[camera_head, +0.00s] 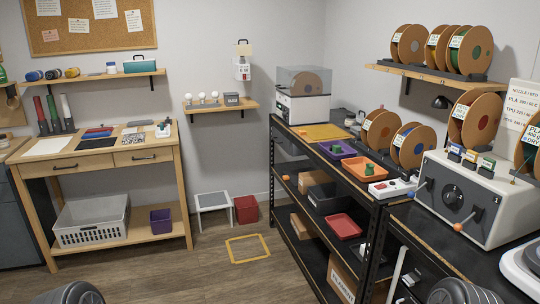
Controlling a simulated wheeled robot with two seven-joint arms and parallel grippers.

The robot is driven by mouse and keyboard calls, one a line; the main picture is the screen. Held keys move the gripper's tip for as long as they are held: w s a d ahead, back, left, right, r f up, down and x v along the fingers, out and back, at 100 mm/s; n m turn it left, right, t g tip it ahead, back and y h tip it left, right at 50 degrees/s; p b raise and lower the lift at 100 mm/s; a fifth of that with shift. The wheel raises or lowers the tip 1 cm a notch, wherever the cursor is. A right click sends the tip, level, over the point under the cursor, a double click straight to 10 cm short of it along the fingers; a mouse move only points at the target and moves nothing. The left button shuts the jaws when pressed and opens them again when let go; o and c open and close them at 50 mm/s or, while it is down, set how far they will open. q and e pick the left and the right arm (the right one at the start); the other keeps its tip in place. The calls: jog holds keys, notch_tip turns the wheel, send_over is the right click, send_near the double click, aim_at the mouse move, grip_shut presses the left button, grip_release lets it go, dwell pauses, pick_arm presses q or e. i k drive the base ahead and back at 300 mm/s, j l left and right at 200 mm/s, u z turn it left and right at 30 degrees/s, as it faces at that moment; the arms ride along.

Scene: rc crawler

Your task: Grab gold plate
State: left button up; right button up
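A flat gold plate (326,132) lies on the black shelf top on the right, just in front of a white and grey printer (303,97). It lies flat, and its surface looks bare. A purple tray (335,150) sits close in front of it. Neither of my grippers is in view; only dark rounded parts of my arms show at the bottom left and bottom right edges.
The black shelf unit (292,187) runs along the right wall, with an orange tray (362,174) and a power strip (392,188) on top. A wooden workbench (160,153) stands left. A white stool (213,199) and red bin (246,209) stand behind open floor marked with a yellow square (230,251).

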aim_at(322, 133)
jog(key=i+j+u, duration=0.15)
jog(key=i, duration=0.75)
jog(key=i+j+u, duration=0.15)
jog(key=i, duration=0.75)
jog(key=i+j+z, duration=0.1)
jog(key=i+z, duration=0.35)
jog(key=i+j+z, duration=0.15)
jog(key=z, duration=0.3)
jog(key=i+j+z, duration=0.35)
jog(key=z, duration=0.15)
jog(key=i+j+z, duration=0.25)
jog(key=j+z, duration=0.2)
jog(key=i+j+z, duration=0.15)
jog(key=j+z, duration=0.75)
jog(key=i+j, duration=0.05)
